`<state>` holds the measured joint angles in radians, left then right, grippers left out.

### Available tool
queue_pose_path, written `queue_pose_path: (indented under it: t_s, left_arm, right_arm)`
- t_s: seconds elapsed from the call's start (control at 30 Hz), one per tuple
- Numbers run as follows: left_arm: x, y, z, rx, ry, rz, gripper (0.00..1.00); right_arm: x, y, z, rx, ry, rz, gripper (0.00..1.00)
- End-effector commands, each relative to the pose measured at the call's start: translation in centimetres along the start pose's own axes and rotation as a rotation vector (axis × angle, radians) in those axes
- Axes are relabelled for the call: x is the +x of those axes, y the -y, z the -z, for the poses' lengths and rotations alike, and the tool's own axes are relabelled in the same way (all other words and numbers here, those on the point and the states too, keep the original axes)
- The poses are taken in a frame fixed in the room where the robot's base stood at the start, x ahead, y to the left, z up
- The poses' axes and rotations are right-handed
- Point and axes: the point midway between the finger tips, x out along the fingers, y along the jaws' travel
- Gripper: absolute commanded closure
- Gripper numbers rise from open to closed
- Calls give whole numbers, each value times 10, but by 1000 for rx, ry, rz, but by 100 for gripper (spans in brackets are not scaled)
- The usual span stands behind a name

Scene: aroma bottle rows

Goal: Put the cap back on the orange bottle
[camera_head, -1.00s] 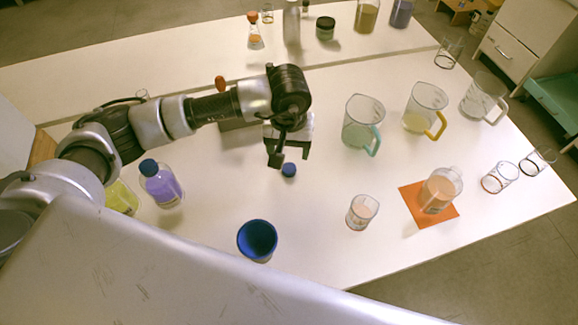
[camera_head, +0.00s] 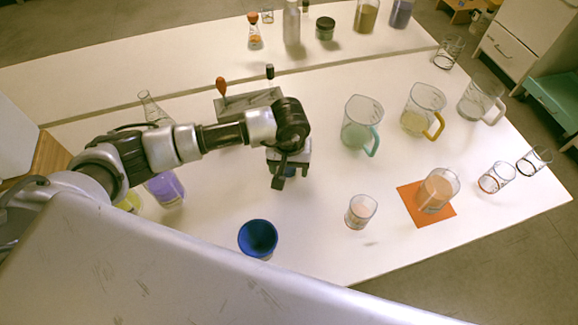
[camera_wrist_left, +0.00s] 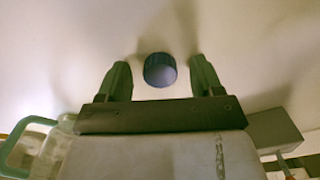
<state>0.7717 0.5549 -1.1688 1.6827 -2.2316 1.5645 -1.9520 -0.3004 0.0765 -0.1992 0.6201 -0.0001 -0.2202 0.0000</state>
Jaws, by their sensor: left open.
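The orange bottle (camera_head: 436,192) is clear with pale orange liquid and stands upright on an orange mat (camera_head: 416,206) at the right; no blue cap shows on its top. A small dark blue cap (camera_wrist_left: 160,70) lies on the white table, centred between the fingertips in the left wrist view. In the head view the cap (camera_head: 289,171) is partly hidden by my left gripper (camera_head: 290,177). My left gripper is open and points down over the cap. In the left wrist view its two fingers (camera_wrist_left: 158,75) stand on either side of the cap, with gaps.
A blue cup (camera_head: 258,238) stands in front, and a small glass (camera_head: 360,212) stands between cap and mat. Handled jugs (camera_head: 361,128) stand behind. A purple bottle (camera_head: 165,188) is partly behind my arm. A grey stand (camera_head: 246,101) lies behind the gripper.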

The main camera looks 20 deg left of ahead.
Motion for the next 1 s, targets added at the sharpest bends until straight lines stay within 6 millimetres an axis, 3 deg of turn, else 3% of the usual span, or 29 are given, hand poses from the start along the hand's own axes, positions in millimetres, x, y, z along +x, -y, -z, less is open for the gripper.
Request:
queue_pose_path:
  t_s: [0.27,0.6,1.0]
  left_arm:
    - [0,0,0,0,0,0,34]
    - [0,0,0,-1,0,0,86]
    - [-3,0,0,-1,-1,0,90]
  right_arm:
    - [0,0,-1,-1,1,0,0]
    - [0,-3,-1,-3,2,-4,0]
    - [1,-4,-1,-3,1,-4,0]
